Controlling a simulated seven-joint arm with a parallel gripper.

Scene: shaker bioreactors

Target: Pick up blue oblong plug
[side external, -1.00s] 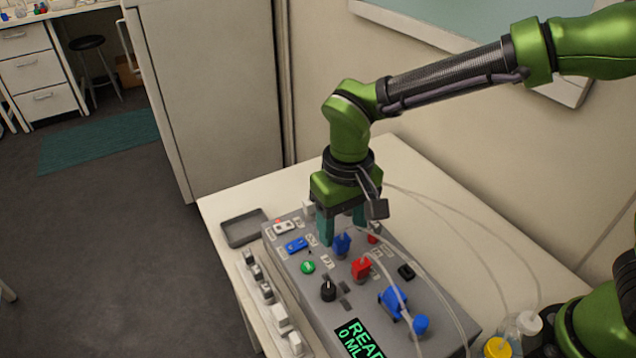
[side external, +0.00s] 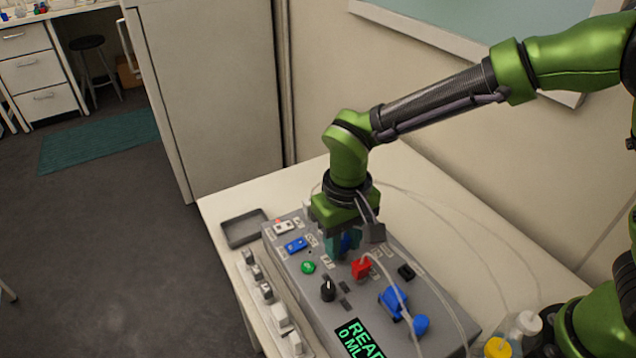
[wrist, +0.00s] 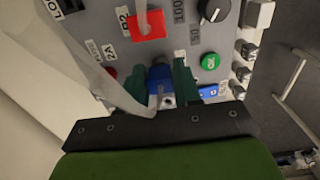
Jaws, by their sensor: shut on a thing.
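A blue plug (side external: 347,241) stands on the grey control box, mostly hidden by my gripper in the side view. In the wrist view the blue plug (wrist: 160,76) sits between the two teal fingers, with a lighter end facing the camera. My gripper (side external: 343,249) points down over the box and is shut on this plug. In the wrist view my gripper (wrist: 161,88) has a finger on each side of it. I cannot tell whether the plug is still seated in its socket.
An empty grey tray (side external: 244,228) lies on the white table (side external: 240,199).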

